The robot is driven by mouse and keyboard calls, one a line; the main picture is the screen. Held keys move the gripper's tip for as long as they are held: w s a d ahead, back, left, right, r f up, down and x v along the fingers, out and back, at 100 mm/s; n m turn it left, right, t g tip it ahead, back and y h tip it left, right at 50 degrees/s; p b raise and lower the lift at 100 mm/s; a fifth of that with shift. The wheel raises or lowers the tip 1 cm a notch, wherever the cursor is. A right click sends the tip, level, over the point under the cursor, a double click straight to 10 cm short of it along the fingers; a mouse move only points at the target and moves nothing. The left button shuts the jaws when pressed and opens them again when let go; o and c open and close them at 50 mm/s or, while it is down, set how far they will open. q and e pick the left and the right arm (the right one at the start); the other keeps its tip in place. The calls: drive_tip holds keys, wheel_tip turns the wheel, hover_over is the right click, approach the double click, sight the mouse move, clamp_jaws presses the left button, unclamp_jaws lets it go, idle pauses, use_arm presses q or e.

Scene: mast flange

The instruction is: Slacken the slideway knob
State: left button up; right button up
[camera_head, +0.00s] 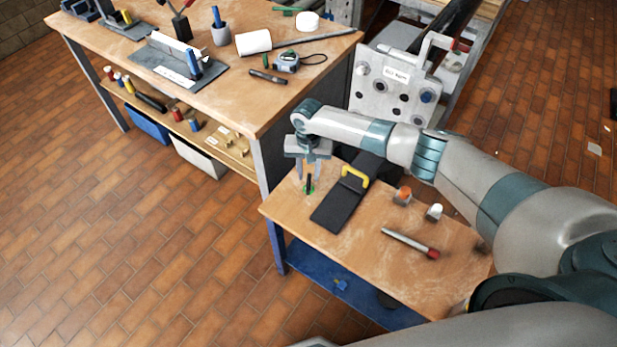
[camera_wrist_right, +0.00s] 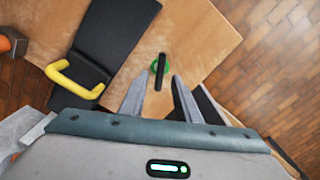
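A small knob (camera_head: 309,186) with a black bar grip on a green round base is on the small wooden table, left of a black slide plate (camera_head: 337,208) with a yellow handle (camera_head: 355,175). I take it for the slideway knob. In the right wrist view the knob (camera_wrist_right: 160,70) shows its bar nearly in line with the view. My right gripper (camera_head: 308,179) points down over it, fingers open on either side of the bar; contact cannot be told. In the wrist view, the gripper (camera_wrist_right: 159,84) has a clear gap between its fingers. My left gripper is not in view.
On the small table are an orange-topped piece (camera_head: 403,195), a white-topped piece (camera_head: 434,211) and a grey rod with a red end (camera_head: 412,243). A larger bench (camera_head: 110,45) with tools stands behind left. A grey plate (camera_head: 392,88) with holes stands behind my right arm.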

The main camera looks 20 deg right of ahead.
sight(309, 181)
drive_tip(key=shift+f, duration=1.85)
clamp_jaws()
